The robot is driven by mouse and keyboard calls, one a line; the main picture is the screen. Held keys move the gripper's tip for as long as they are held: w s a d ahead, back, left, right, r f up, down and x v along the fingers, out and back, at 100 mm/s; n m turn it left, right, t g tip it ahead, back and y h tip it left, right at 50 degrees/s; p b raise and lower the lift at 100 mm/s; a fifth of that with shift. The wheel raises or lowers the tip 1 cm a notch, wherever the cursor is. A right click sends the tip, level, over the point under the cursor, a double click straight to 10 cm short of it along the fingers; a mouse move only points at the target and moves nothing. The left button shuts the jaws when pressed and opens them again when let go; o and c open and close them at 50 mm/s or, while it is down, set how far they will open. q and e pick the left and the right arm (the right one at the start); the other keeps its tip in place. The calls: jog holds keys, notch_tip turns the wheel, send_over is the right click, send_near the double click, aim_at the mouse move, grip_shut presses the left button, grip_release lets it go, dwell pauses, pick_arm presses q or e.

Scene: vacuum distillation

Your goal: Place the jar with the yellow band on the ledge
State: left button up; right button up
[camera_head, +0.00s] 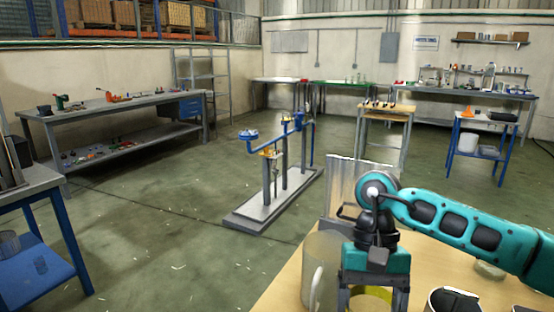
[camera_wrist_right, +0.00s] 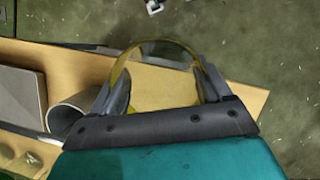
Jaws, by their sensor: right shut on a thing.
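The clear jar with the yellow band (camera_wrist_right: 165,88) is between the fingers of my right gripper (camera_wrist_right: 166,90) in the wrist view; both fingers press against its sides. In the head view the right gripper (camera_head: 374,290) points down over the wooden table at the bottom, and the jar's yellow band (camera_head: 372,296) shows between its fingers, partly hidden and cut off by the frame edge. I cannot tell whether the jar touches the table. The left gripper is not in view. I cannot make out the ledge for certain.
An upright translucent panel (camera_head: 350,178) stands behind. The wrist view shows a grey cylinder (camera_wrist_right: 76,112) and a grey block (camera_wrist_right: 22,100) at left.

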jog(key=shift+s+d+f+n+h, duration=0.15)
jog(key=shift+d+f+n+h, duration=0.35)
jog(key=shift+n, duration=0.5)
jog(key=d+p, duration=0.1)
jog(key=d+r+p, duration=0.1)
jog(key=d+r, duration=0.1)
jog(key=shift+d+p, duration=0.4)
jog(key=shift+w, duration=0.2)
